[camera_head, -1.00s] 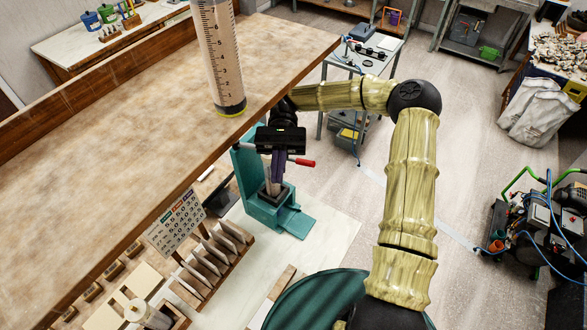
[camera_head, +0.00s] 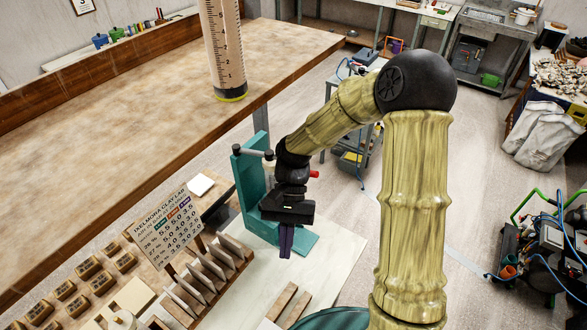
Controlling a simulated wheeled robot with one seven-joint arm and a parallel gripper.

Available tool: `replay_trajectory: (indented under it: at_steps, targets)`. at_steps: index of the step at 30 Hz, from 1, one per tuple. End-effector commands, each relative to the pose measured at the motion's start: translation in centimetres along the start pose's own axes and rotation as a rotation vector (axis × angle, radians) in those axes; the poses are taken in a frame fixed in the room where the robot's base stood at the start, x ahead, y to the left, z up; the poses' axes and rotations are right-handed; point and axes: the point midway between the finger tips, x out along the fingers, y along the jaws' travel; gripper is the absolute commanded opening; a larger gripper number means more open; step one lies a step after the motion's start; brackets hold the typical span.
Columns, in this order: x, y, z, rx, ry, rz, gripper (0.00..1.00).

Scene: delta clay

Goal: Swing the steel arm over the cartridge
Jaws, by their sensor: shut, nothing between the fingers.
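A teal stand (camera_head: 251,190) with an upright back and a flat foot stands on the pale lower bench. A short steel arm (camera_head: 253,152) with dark knobs at its ends sticks out from the top of the upright. A small pale cylinder (camera_head: 268,169), possibly the cartridge, shows just under its right knob, partly hidden by my wrist. A red tip (camera_head: 314,174) shows right of my wrist; its link to the steel arm is hidden. My gripper (camera_head: 286,254) points down in front of the stand, its purple fingers together and empty, below the steel arm.
A tall graduated tube (camera_head: 224,50) stands on the raised wooden shelf (camera_head: 130,100), whose edge passes above and left of the stand. A printed chart (camera_head: 172,228) and a rack of slabs (camera_head: 207,269) stand to the left. Wooden bars (camera_head: 285,303) lie on the bench in front.

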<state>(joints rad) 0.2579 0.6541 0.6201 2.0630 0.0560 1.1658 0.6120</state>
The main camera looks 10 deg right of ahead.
Motion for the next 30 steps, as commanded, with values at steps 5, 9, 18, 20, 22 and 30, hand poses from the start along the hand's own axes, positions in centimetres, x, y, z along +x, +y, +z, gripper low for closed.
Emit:
replay_trajectory:
  at_steps: [5,9,18,20,22,30]
  targets:
    - [1.9,3.3,-3.2,-0.059,0.285,0.003,0.0]
    - [2.0,6.0,-4.8,-0.122,0.507,0.011,0.0]
    - [1.0,10.8,-6.0,-0.251,0.916,0.046,0.0]
    - [0.8,11.3,-5.9,-0.263,0.955,0.051,0.0]
    - [0.6,11.6,-5.8,-0.269,0.979,0.053,0.0]
    - [0.5,11.6,-5.8,-0.272,0.984,0.054,0.0]
